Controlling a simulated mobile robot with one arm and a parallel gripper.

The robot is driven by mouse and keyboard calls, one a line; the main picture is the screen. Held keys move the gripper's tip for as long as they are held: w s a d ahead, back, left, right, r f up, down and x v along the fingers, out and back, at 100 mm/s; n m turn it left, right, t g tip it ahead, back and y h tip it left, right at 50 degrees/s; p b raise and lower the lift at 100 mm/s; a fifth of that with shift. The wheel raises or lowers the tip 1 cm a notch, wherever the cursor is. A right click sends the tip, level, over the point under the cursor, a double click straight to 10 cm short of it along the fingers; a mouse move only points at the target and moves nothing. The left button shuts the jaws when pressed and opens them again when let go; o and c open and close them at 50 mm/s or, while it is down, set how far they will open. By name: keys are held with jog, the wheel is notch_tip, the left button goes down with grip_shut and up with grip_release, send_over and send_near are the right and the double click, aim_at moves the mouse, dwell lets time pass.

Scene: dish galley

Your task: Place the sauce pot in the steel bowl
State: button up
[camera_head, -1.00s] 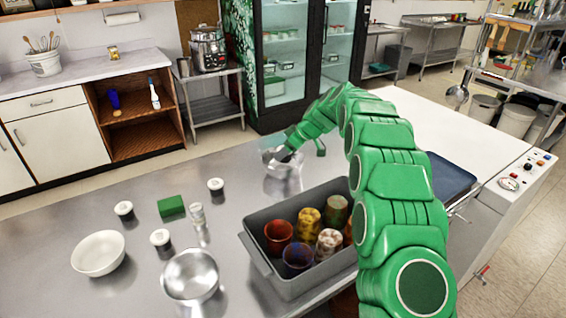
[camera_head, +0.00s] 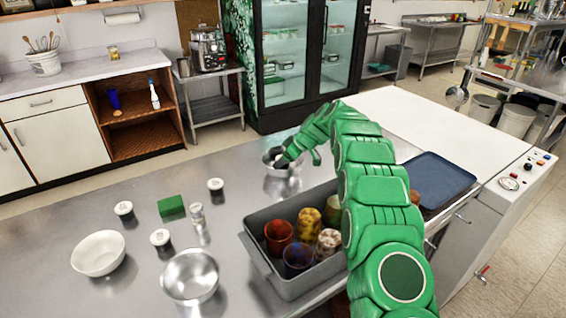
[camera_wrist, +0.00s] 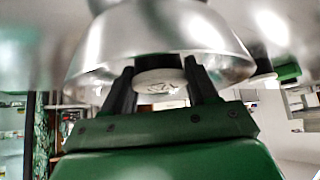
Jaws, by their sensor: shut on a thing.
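A shiny steel bowl (camera_head: 281,171) stands upright on the far part of the steel counter. It fills the top of the wrist view (camera_wrist: 160,35), where it appears upside down. My gripper (camera_wrist: 159,68) is shut on a small sauce pot (camera_wrist: 160,77); its pale round lid shows between the two dark fingers at the bowl's mouth. In the head view my gripper (camera_head: 283,160) reaches the bowl's opening from the right. The pot's lower part is hidden, and I cannot tell whether it touches the bowl's bottom.
Three white-lidded dark pots (camera_head: 216,186), a green block (camera_head: 171,206) and a small shaker (camera_head: 197,213) stand left of the bowl. A white bowl (camera_head: 98,253) and another steel bowl (camera_head: 190,277) are nearer. A grey bin (camera_head: 262,262) of cups lies below my arm.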

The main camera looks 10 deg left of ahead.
jog(key=shift+f, duration=0.5)
jog(key=shift+f, duration=0.15)
jog(key=o, duration=1.2)
jog(key=shift+c, duration=0.2)
